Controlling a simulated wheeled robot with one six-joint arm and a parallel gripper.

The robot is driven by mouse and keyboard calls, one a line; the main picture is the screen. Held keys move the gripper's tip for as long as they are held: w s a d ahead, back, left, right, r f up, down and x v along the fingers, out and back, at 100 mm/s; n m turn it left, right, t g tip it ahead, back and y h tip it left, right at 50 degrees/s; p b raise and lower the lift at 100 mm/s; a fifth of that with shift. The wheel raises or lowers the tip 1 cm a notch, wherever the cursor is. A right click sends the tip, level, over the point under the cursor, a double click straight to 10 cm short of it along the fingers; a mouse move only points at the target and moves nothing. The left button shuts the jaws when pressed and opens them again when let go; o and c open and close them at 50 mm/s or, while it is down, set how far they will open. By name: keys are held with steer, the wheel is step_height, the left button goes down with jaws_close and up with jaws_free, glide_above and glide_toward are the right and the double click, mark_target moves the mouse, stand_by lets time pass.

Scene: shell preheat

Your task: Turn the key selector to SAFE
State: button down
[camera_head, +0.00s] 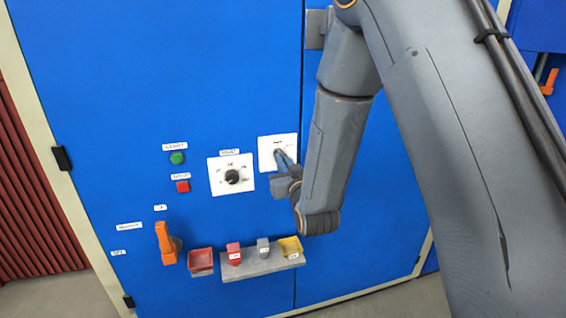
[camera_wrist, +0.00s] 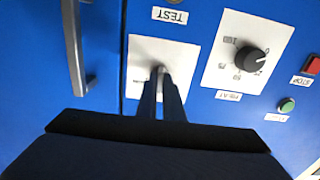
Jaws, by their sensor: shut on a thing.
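The key selector's white plate (camera_head: 266,155) is on the blue cabinet door in the head view, right of the black rotary knob. It also shows in the wrist view (camera_wrist: 140,58), which is turned upside down. My gripper (camera_head: 279,154) reaches the plate from the lower right. In the wrist view its two fingers (camera_wrist: 162,82) are close together at the middle of the plate, shut on the key (camera_wrist: 161,71). Only a small light bit of the key shows between the fingertips; its pointing direction cannot be told. A TEST label (camera_wrist: 170,15) is beside the plate.
The black rotary knob (camera_head: 232,177), green button (camera_head: 177,158) and red button (camera_head: 183,186) are left of the plate. An orange handle (camera_head: 164,240) and a grey holder (camera_head: 262,265) with coloured pieces sit below. A metal door handle (camera_wrist: 76,50) is close to the plate.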

steer(key=c, duration=1.9)
jaws_free()
steer(key=b+v, duration=0.1)
steer(key=v, duration=0.7)
steer(key=shift+b, duration=0.35)
steer(key=shift+w, duration=0.1)
steer(key=s+d+f+m+g+h, duration=0.2)
steer(key=s+d+f+g+h, duration=0.2)
steer(key=s+d+f+g, duration=0.45)
steer(key=s+d+g, duration=0.4)
steer(key=s, duration=0.4)
steer(key=s+d+m+g+h, duration=0.1)
steer(key=s+d+g, duration=0.3)
steer(key=s, duration=0.4)
steer(key=shift+d+g, duration=0.3)
steer(key=shift+g, duration=0.05)
